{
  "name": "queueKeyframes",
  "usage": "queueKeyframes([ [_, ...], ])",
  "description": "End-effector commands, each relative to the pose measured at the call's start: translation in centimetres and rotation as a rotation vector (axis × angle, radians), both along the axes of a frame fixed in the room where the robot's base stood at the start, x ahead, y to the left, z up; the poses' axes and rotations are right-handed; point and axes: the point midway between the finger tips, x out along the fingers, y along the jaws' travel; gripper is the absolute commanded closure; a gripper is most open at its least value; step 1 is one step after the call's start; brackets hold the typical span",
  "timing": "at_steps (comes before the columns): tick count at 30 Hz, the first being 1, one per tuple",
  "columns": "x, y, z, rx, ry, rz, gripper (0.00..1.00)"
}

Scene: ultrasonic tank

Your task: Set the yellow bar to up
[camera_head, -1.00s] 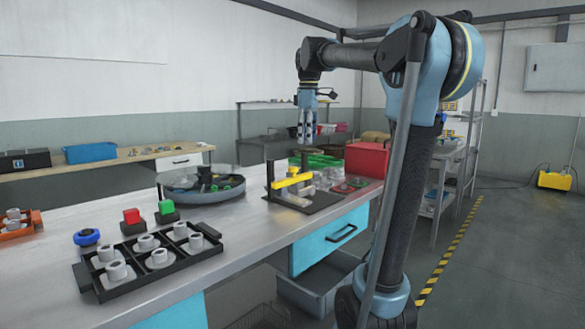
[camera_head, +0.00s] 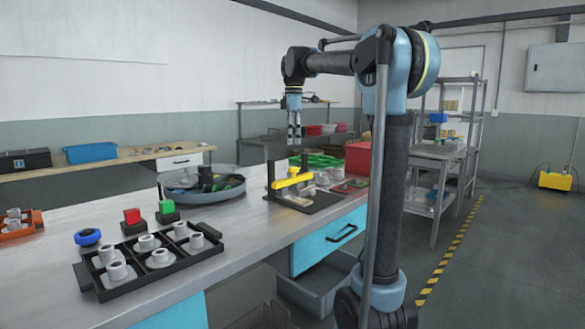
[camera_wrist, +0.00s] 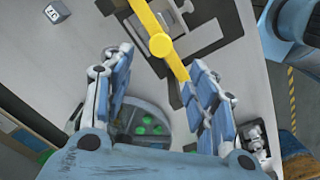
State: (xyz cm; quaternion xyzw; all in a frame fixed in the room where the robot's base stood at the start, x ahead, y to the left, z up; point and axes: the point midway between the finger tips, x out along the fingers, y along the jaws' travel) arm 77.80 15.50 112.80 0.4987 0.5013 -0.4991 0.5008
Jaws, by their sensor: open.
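The yellow bar (camera_head: 291,182) lies near level across a black fixture with an upright post (camera_head: 271,172), at the far part of the bench. In the wrist view the yellow bar (camera_wrist: 178,67) runs slantwise from the top, with a round yellow hub on it. My gripper (camera_head: 294,141) points down, above the bar and apart from it. In the wrist view my gripper (camera_wrist: 161,62) has its fingers spread wide and nothing between them is held. The bar's lower end reaches close to the right finger in that picture.
A round grey tub (camera_head: 205,190) stands left of the fixture. A red bin (camera_head: 359,158) is behind it to the right. A black rack (camera_head: 133,284) with grey parts, red and green buttons and a blue knob (camera_head: 88,237) are nearer. Open air surrounds my gripper.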

Motion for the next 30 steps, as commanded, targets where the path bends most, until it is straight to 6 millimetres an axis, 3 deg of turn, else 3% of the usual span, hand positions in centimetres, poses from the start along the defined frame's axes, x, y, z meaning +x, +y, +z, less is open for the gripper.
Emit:
queueKeyframes([
  [15, 0.0, 0.0, -8.7, 0.0, 0.0, -0.001, 0.47],
  [21, 0.0, 0.0, -10.3, 0.0, 0.0, -0.001, 0.47],
  [30, 0.0, 0.0, -10.7, 0.0, 0.0, -0.001, 0.47],
])
